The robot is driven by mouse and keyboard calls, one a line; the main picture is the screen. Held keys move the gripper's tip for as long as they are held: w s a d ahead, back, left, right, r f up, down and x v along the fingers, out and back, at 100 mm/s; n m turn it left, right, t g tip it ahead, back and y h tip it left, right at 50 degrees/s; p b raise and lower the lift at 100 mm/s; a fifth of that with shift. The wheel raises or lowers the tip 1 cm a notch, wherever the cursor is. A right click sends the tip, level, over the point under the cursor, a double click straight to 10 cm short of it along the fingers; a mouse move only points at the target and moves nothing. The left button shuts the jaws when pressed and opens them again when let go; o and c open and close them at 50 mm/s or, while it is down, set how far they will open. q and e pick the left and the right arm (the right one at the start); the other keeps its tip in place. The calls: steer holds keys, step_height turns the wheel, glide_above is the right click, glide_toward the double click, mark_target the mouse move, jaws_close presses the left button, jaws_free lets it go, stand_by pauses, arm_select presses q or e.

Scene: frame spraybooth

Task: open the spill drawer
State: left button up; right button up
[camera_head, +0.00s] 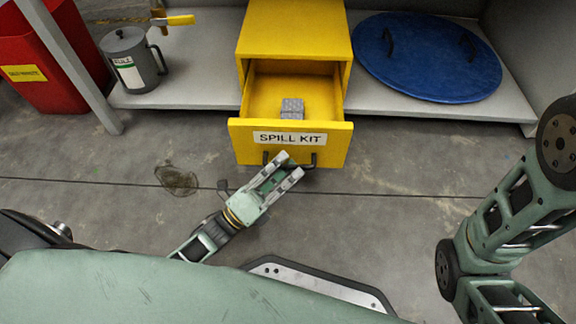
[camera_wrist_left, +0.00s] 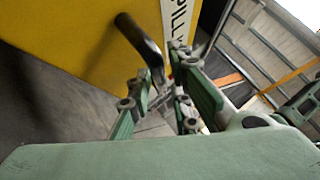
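The yellow spill drawer (camera_head: 246,139), labelled SPILL KIT, stands pulled out of its yellow cabinet (camera_head: 292,30) in the head view, its inside showing. Its front also fills the upper left of the left wrist view (camera_wrist_left: 70,50). A dark bar handle (camera_head: 314,160) is on the drawer front; in the left wrist view the handle (camera_wrist_left: 138,36) runs down between the fingers. My left gripper (camera_head: 290,166) is at the handle, its two fingers apart with a gap between them. Whether a finger touches the handle is unclear. My right gripper is out of view.
A grey block (camera_head: 292,108) lies in the drawer. A blue round lid (camera_head: 428,58) lies on the grey shelf right of the cabinet. A grey can (camera_head: 132,60) and a red bin (camera_head: 45,60) are at left.

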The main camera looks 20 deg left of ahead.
arm_select(q)
steer(key=v, duration=1.1)
steer(key=shift+a, duration=0.1)
